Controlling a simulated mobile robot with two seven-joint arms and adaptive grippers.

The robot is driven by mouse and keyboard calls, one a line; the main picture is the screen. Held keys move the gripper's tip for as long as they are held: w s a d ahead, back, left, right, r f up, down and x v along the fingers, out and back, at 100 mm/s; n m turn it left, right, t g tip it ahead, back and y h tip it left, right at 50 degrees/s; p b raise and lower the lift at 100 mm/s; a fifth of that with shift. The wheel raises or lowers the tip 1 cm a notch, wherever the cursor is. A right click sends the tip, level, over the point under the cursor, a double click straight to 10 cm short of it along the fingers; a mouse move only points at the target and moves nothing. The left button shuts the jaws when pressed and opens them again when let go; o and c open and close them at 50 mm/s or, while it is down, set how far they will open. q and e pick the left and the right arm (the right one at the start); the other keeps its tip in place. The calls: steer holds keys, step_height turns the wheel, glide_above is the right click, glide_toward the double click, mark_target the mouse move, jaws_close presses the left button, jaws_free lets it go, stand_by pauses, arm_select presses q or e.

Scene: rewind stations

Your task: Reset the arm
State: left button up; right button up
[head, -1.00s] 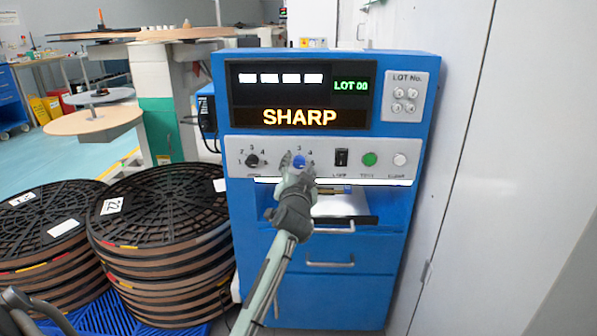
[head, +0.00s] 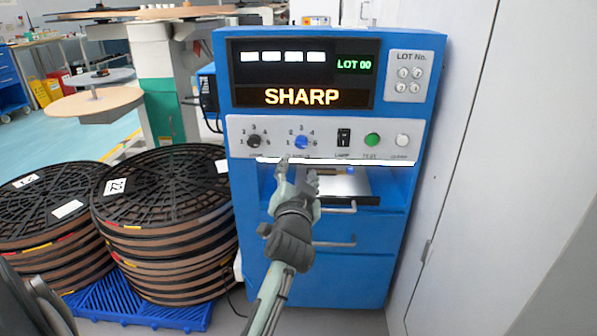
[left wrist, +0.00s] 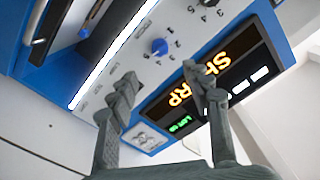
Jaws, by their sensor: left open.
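My left gripper (head: 297,176) is in front of the blue machine (head: 322,268), just below its control panel (head: 325,129). Its two fingers are apart with nothing between them. The blue knob (head: 301,142) on the panel is just above the fingertips. In the left wrist view the blue knob (left wrist: 159,46) lies beyond the open fingers (left wrist: 160,85), apart from them. A black knob (head: 254,140) is to its left. The display (head: 301,97) reads SHARP and LOT 00. My right gripper is not clearly in view.
Stacks of black reels (head: 165,190) stand on a blue pallet (head: 150,312) left of the machine. Drawer handles (head: 334,244) stick out below the panel. A white wall (head: 465,170) is close on the right. A round table (head: 95,103) stands behind left.

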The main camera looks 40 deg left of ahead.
stand_by(0.3)
arm_select(q)
steer(key=s+d+f+g+h, duration=0.2)
steer(key=s+f, duration=0.1)
steer(key=f, duration=0.6)
steer(key=s+d+f+m+g+h, duration=0.1)
steer(key=s+f+g, duration=0.1)
steer(key=f, duration=0.6)
steer(key=s+d+f+g+h, duration=0.2)
steer(key=s+f, duration=0.1)
steer(key=f, duration=0.6)
steer(key=s+d+f+g+h, duration=0.1)
steer(key=s+d+f+g, duration=0.1)
steer(key=s+f, duration=0.6)
steer(key=s+d+f+g+h, duration=0.2)
steer(key=s+f+g, duration=0.2)
steer(key=s+f, duration=0.5)
steer(key=shift+s+d+f, duration=0.15)
steer(key=shift+s+d, duration=0.2)
steer(key=shift+s, duration=0.8)
